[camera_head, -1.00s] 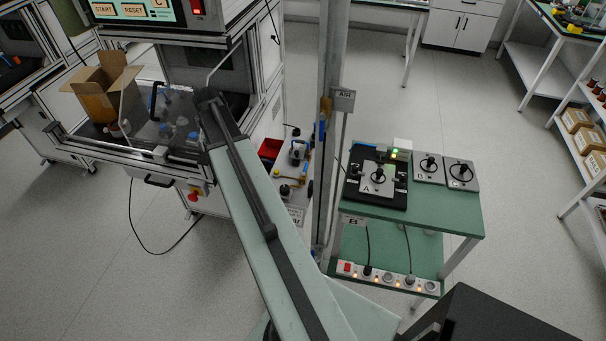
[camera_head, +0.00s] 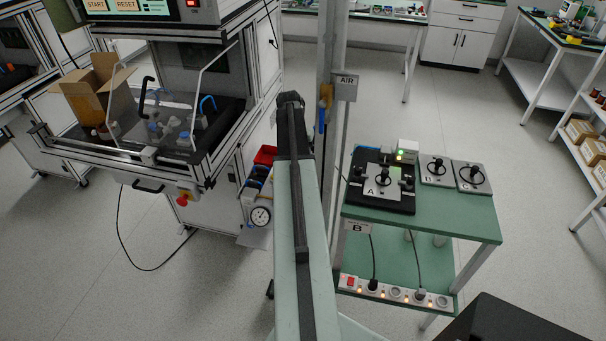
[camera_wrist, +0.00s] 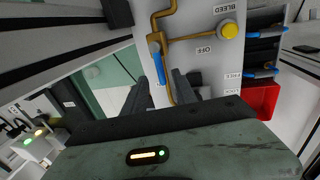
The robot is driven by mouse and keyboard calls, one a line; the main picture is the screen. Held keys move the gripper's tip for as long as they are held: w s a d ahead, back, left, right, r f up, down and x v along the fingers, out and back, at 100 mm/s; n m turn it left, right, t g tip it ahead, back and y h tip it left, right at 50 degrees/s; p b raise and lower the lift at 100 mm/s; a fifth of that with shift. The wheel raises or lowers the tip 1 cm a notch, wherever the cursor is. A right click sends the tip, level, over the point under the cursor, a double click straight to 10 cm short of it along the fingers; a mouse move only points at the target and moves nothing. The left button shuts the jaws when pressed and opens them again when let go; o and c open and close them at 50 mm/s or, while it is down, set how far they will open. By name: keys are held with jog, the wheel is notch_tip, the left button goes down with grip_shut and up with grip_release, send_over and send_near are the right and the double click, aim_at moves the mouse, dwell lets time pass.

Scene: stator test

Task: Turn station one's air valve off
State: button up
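The air valve has brass pipework (camera_wrist: 170,88) and a blue lever handle (camera_wrist: 156,62) on a pale panel in the wrist view. An upside-down OFF label (camera_wrist: 205,49) is to the right of the handle. In the head view a brass fitting (camera_head: 326,95) with a blue handle (camera_head: 321,120) hangs on the post beside the AIR sign (camera_head: 345,86). My gripper (camera_wrist: 161,78) has its two dark fingers apart, with the lower end of the blue handle showing between their tips. I cannot tell whether they touch it. In the head view my arm hides the gripper.
A yellow button (camera_wrist: 229,32) marked BLEED and a red bin (camera_wrist: 263,104) are on the right in the wrist view. The upright post (camera_head: 334,150) stands just right of my arm. A green table (camera_head: 465,218) with control boxes is further right.

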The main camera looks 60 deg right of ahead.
notch_tip(320, 180, down, 2)
jog(key=shift+s+f+b, duration=0.1)
jog(key=shift+s+b, duration=0.05)
jog(key=shift+b, duration=0.35)
